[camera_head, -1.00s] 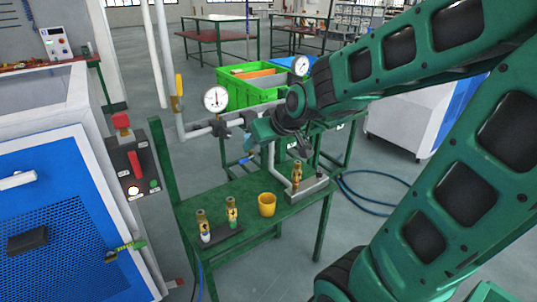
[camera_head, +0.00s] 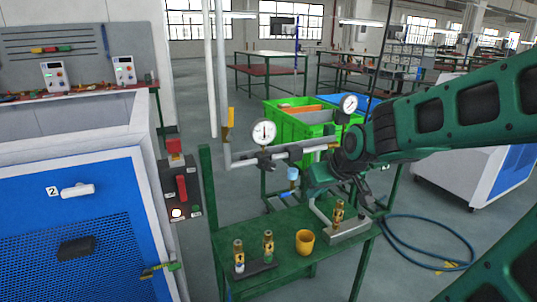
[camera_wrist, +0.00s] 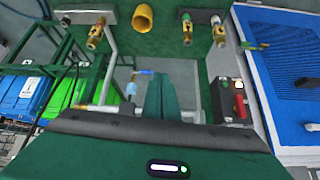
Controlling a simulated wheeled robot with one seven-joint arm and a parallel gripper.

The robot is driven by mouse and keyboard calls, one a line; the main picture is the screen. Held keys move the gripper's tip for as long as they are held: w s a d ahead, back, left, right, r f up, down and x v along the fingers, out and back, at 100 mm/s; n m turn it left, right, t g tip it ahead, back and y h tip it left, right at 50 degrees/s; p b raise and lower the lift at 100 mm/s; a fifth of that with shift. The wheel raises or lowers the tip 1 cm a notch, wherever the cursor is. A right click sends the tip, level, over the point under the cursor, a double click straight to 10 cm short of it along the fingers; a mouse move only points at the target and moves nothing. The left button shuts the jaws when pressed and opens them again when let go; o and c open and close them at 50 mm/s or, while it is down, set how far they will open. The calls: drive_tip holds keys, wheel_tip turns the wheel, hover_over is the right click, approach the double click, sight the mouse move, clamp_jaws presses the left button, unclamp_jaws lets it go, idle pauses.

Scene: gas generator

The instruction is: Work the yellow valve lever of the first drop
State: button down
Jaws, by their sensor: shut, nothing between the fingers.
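A yellow lever (camera_head: 227,120) stands upright on the pipe at the left of the gauges in the head view. A second small yellow part (camera_head: 333,146) shows at the right end of the horizontal pipe, partly behind my arm. I cannot tell which belongs to the first drop. My gripper (camera_head: 310,182) is below that pipe and above the green bench, apart from the upright lever. In the wrist view my gripper (camera_wrist: 160,78) is shut and empty, its fingers beside a light blue cap (camera_wrist: 131,88). A yellow part (camera_wrist: 80,106) shows left of the fingers there.
The green bench (camera_head: 285,228) holds brass valves and a yellow cup (camera_head: 305,241). Round gauges (camera_head: 264,132) rise above the pipe. A dark switch box (camera_head: 180,190) and a blue-fronted cabinet (camera_head: 75,225) stand left. Green crates (camera_head: 300,125) are behind; a hose (camera_head: 430,225) lies right.

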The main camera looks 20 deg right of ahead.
drive_tip(key=w+a+r+n+t+h, duration=0.1)
drive_tip(key=w+a+n+t+h, duration=0.1)
drive_tip(key=w+n, duration=0.3)
drive_tip(key=n+t+y, duration=0.1)
drive_tip(key=n+t, duration=0.7)
drive_tip(key=n, duration=0.5)
approach(231, 123)
drive_tip(key=s+a+r, duration=0.2)
drive_tip(key=s+a, duration=0.1)
drive_tip(key=a, duration=0.3)
drive_tip(key=w+d, duration=0.4)
drive_tip(key=w, duration=0.6)
drive_tip(key=shift+w+d+f+t, duration=0.3)
drive_tip(key=shift+w+d, duration=0.05)
drive_tip(key=shift+d, duration=0.05)
